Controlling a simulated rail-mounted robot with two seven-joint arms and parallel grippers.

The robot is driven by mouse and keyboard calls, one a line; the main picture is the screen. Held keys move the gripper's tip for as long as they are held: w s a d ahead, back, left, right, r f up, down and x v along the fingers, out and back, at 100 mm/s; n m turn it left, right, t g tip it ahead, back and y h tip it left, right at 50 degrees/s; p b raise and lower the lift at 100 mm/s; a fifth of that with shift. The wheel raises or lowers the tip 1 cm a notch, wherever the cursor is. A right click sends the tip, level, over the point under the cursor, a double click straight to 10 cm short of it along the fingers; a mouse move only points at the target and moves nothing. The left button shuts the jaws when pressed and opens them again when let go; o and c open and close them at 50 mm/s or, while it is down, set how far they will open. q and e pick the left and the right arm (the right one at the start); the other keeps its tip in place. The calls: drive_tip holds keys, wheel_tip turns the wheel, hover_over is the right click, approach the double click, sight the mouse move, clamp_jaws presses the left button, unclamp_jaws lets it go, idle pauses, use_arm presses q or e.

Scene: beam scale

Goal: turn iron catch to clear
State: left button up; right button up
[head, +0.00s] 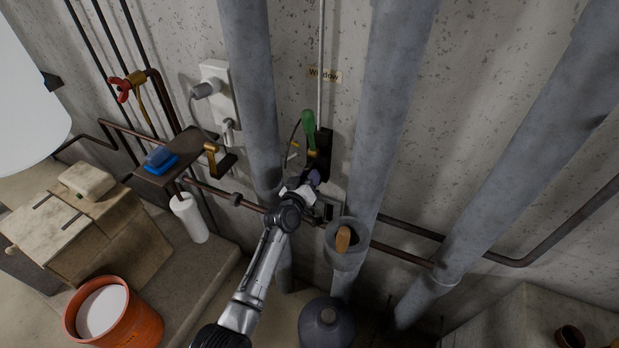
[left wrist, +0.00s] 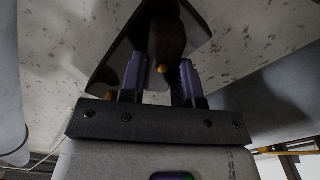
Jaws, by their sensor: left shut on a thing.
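My left gripper (head: 314,178) is at the wall, at the lower end of a narrow black plate (head: 325,146) below the "Window" label. In the left wrist view its two purple fingers (left wrist: 162,82) are on either side of a dark brown, rounded piece with a small brass tip, which I take to be the iron catch (left wrist: 166,38). The dark plate spreads behind it. In the head view the gripper hides the catch, so its turn angle cannot be told. A green-handled lever (head: 308,122) with brass parts sits just above. My right gripper is not in view.
Thick grey pipes (head: 390,90) stand on both sides of the gripper, leaving a narrow gap. A grey cup with a wooden handle (head: 343,238) is at lower right. A small shelf (head: 178,155) holds a blue brush. An orange bucket (head: 112,310) stands at lower left.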

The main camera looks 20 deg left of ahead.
use_arm(q)
drive_tip(key=n, duration=0.5)
drive_tip(key=shift+a+f+n, duration=0.2)
drive_tip(key=shift+n, duration=0.1)
idle(0.5)
drive_tip(key=o, duration=0.9)
